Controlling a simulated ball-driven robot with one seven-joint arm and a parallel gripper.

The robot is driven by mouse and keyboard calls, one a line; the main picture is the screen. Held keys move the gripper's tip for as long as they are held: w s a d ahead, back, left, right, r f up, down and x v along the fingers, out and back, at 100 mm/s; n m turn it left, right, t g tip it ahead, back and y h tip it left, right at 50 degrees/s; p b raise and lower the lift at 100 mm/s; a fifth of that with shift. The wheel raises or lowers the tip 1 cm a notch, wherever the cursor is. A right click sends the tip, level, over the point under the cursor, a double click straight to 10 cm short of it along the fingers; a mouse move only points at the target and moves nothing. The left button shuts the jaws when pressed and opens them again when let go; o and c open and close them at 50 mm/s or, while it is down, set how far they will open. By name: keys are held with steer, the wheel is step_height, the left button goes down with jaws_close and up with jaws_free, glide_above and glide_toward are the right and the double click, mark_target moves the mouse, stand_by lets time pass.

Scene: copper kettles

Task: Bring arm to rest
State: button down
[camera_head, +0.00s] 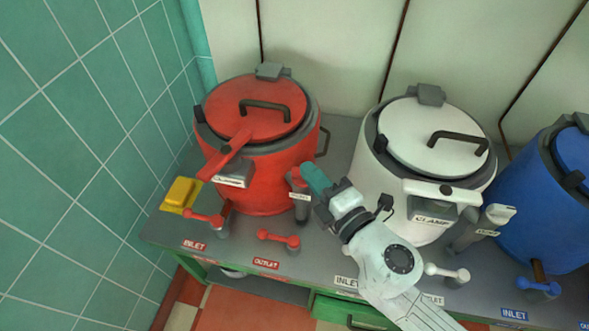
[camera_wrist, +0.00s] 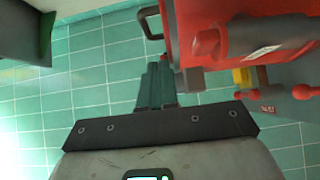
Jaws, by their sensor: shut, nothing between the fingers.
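My arm reaches in from the lower right in the head view. My gripper (camera_head: 314,178), with teal fingers, is between the red kettle (camera_head: 262,160) and the white kettle (camera_head: 376,190), close to the red kettle's right side. In the wrist view my gripper (camera_wrist: 158,75) shows with its fingers together and nothing between them. The red kettle (camera_wrist: 240,60) fills the upper right there. Its lid is down. Whether the fingers touch the kettle I cannot tell.
The kettles stand on a grey counter (camera_head: 335,150) with a blue kettle (camera_head: 545,210) at the right. Red valve handles (camera_head: 278,239) and a yellow block (camera_head: 181,194) are near the red kettle. A white valve handle (camera_head: 447,272) is right of my arm. Green tiled wall (camera_head: 80,130) bounds the left.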

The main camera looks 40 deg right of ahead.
steer(key=shift+s+d, duration=0.2)
steer(key=shift+s, duration=0.45)
